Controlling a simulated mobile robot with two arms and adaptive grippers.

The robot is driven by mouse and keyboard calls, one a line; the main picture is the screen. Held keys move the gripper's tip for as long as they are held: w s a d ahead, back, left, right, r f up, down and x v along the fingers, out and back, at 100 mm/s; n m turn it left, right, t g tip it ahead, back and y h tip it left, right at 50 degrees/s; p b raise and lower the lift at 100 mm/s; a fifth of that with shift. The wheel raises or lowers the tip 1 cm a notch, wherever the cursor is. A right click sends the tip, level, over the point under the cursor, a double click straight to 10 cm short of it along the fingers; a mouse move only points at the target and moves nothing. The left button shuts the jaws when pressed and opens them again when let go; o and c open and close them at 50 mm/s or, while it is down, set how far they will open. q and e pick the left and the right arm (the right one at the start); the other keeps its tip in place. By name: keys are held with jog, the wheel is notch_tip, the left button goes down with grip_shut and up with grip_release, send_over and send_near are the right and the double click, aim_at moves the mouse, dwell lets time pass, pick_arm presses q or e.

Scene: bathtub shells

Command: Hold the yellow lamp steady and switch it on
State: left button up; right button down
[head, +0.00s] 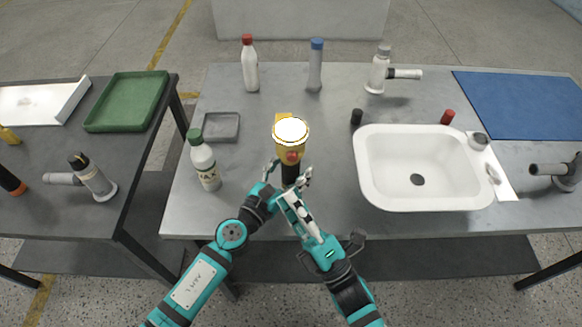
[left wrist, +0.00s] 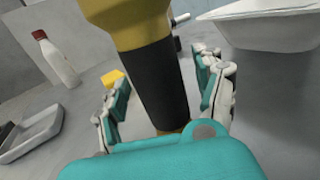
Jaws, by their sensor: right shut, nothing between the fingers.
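The yellow lamp (head: 278,147) stands upright near the table's front edge, with a bright white round top, a red button (head: 291,157) on its near side and a black handle (head: 290,173). My right gripper (head: 288,195) is shut and empty, just in front of the lamp, below the button.
A white basin (head: 372,185) stands to the right. A green-capped bottle (head: 203,163) and a grey tray (head: 237,138) are to the left. A yellow block (head: 283,116) shows behind the lamp. Several bottles stand at the back; a blue mat (head: 520,105) lies right.

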pick_arm(q)
jog(key=shift+s+a, duration=0.1)
jog(key=shift+s+a+f, duration=0.1)
jog(key=shift+s+a, duration=0.05)
jog(key=shift+s, duration=0.15)
jog(key=v, duration=1.1)
